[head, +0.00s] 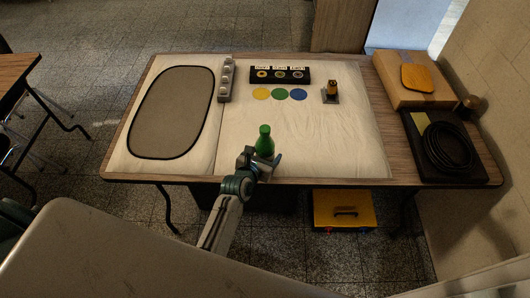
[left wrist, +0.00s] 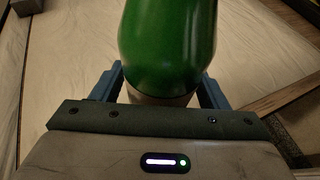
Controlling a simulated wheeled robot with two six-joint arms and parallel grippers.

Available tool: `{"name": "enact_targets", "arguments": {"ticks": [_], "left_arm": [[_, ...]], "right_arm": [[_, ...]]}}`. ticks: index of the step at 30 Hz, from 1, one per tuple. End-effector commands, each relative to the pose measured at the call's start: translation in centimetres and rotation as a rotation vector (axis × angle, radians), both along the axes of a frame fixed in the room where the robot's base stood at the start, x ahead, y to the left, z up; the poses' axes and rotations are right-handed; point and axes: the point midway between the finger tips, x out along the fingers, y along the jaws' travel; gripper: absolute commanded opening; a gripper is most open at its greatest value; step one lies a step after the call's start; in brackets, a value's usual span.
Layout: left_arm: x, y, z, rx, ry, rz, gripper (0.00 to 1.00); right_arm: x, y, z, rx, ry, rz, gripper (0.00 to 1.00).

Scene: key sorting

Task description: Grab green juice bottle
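A green bottle (head: 265,142) stands upright near the front edge of the table, on the white cloth. In the left wrist view the bottle (left wrist: 167,40) fills the top middle, with a pale band at its lower end. My left gripper (head: 262,161) is at the bottle's near side, low down. Its blue fingers (left wrist: 162,90) are spread to the left and right of the bottle. The fingers look wider apart than the bottle in the head view. Whether either finger touches it is hard to tell. My right gripper is not in view.
A grey oval mat (head: 172,112) lies at the left beside a grey strip (head: 225,80). A black tray (head: 280,75) and yellow, green and blue discs (head: 280,94) lie farther back. A black cable coil (head: 447,147) is at the right. Cloth around the bottle is mostly clear.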

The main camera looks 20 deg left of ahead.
Motion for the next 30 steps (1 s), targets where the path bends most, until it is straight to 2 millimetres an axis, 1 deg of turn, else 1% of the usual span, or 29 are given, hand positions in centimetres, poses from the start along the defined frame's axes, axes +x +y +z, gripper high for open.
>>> {"name": "enact_targets", "arguments": {"ticks": [1, 5, 6, 8, 16, 19, 23, 28, 29, 30], "left_arm": [[0.0, 0.0, 0.0, 0.000, 0.000, 0.000, 0.57], [0.0, 0.0, 0.0, 0.000, 0.000, 0.000, 0.32], [0.0, 0.0, 0.0, 0.000, 0.000, 0.000, 0.24], [0.0, 0.0, 0.0, 0.000, 0.000, 0.000, 0.14], [0.1, 0.0, 0.3, -0.001, -0.004, 0.000, 0.14], [0.1, 0.0, 0.6, -0.002, -0.006, 0.000, 0.14], [0.1, 0.0, 1.6, 0.000, -0.006, 0.000, 0.14], [0.1, 0.0, 3.6, -0.001, -0.008, 0.000, 0.14], [-0.1, 0.0, 3.8, 0.000, -0.007, 0.000, 0.14], [-1.0, 0.3, 3.5, 0.001, -0.002, 0.000, 0.14]], "right_arm": [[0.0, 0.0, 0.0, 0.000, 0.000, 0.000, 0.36], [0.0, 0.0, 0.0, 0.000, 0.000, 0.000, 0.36], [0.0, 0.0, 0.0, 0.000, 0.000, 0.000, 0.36], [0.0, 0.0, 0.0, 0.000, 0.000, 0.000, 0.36], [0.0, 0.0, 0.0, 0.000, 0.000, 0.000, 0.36], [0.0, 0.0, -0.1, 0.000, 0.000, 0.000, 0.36], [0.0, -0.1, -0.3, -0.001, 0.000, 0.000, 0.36], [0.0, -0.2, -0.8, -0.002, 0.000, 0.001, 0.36], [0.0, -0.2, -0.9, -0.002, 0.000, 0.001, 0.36], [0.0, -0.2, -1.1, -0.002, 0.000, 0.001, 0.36]]}}
